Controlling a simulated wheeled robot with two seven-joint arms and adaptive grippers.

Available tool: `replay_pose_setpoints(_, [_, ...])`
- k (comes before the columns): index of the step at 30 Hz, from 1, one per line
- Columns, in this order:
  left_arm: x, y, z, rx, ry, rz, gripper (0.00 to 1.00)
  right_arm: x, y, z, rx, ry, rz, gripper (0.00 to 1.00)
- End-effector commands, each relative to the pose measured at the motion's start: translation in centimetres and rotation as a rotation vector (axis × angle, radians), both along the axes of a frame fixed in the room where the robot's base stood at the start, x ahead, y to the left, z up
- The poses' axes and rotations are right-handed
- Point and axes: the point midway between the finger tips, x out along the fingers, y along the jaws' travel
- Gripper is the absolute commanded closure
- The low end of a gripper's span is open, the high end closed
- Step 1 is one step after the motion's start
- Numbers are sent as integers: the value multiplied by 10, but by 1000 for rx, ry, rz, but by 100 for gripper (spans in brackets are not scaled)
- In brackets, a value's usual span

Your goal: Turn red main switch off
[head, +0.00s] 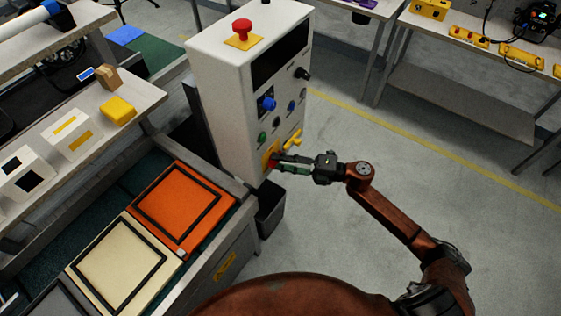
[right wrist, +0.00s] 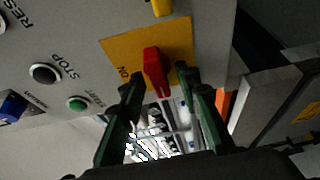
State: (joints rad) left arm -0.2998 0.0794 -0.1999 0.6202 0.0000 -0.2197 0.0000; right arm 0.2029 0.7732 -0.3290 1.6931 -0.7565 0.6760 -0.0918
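The red main switch (right wrist: 155,70) is a red knob on a yellow plate (right wrist: 120,48) on the face of the grey-white control cabinet (head: 222,90). Lettering that looks like "ON" shows beside the knob. In the head view, the red switch (head: 271,163) sits low on the cabinet and is partly hidden by my right gripper (head: 282,164). In the right wrist view, my right gripper (right wrist: 160,80) is open, with its green-sided fingers on either side of the knob's lower end. Gaps show between the fingers and the knob. My left gripper is not in view.
A yellow handle (head: 293,140) sticks out just above the switch. A black button (right wrist: 45,74), a green button (right wrist: 78,103) and a blue knob (head: 268,103) are nearby. A red emergency button (head: 242,27) tops the cabinet. A conveyor with an orange panel (head: 182,207) lies left. Floor right is clear.

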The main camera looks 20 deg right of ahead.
Motion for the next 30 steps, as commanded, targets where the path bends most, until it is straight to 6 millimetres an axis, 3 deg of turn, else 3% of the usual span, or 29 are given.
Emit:
replay_pose_setpoints(8, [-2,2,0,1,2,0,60,-11,-20,-1,-1,2,-2,70])
replay_pose_setpoints(21, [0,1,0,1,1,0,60,-52,-92,0,0,1,-2,70])
replay_pose_setpoints(30, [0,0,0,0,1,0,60,-59,-105,1,0,0,-1,70])
